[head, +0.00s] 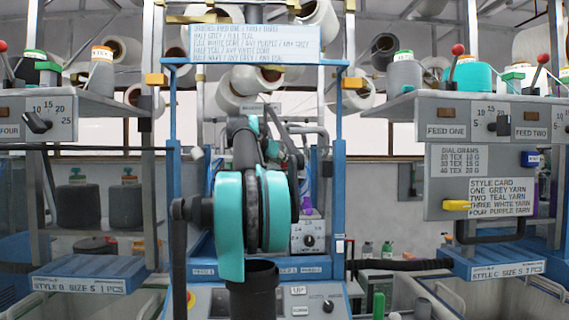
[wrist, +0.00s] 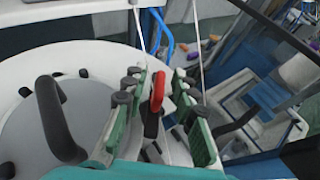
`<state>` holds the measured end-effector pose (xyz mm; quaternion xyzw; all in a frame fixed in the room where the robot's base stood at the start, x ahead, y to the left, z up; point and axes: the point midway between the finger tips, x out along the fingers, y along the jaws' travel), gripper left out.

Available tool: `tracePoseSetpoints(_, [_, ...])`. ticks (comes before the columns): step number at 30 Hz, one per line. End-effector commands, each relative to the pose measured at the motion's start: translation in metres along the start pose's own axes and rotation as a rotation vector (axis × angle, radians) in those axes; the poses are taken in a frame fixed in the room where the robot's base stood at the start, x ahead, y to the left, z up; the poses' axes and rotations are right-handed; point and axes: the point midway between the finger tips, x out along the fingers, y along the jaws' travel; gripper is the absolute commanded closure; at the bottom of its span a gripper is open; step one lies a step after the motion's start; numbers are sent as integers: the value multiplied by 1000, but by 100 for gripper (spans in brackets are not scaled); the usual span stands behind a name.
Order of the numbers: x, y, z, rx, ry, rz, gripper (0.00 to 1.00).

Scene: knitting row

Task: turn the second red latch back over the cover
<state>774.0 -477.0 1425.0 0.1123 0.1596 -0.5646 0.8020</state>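In the wrist view a red latch (wrist: 157,90) on a dark base stands upright at the right edge of a round white and grey cover (wrist: 30,125). A black curved handle (wrist: 55,120) stands on the cover. My gripper (wrist: 160,82) is open, with its green-padded fingers on either side of the red latch. The latch is nearer the left finger; I cannot tell whether they touch. Nothing is seen gripped. In the head view my teal arm reaches forward and hides the gripper, cover and latch. I cannot tell which numbered latch this is.
Blue machine frame posts (head: 340,160) stand either side of my arm. A panel with a dial (head: 310,240) is close on its right. Shelves with yarn cones and red-knobbed levers (head: 457,49) flank the machine. In the wrist view a blue frame and pale bins (wrist: 265,110) lie right of the cover.

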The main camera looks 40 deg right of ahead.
Motion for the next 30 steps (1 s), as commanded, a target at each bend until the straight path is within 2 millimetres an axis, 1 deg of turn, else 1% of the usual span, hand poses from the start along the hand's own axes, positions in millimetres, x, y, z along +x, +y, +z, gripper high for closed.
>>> tracePoseSetpoints(1, [0, 0, 0, 0, 0, 0, 82])
tracePoseSetpoints(5, [0, 0, 0, 0, 0, 0, 98])
tracePoseSetpoints(6, [0, 0, 0, 0, 0, 0, 100])
tracePoseSetpoints(15, [0, 0, 0, 3, 0, -6, 100])
tracePoseSetpoints(20, [0, 1, 0, 17, 0, -42, 100])
tracePoseSetpoints(26, [0, 2, 0, 61, 0, -147, 100])
tracePoseSetpoints(30, [0, 3, 0, 106, -1, -257, 100])
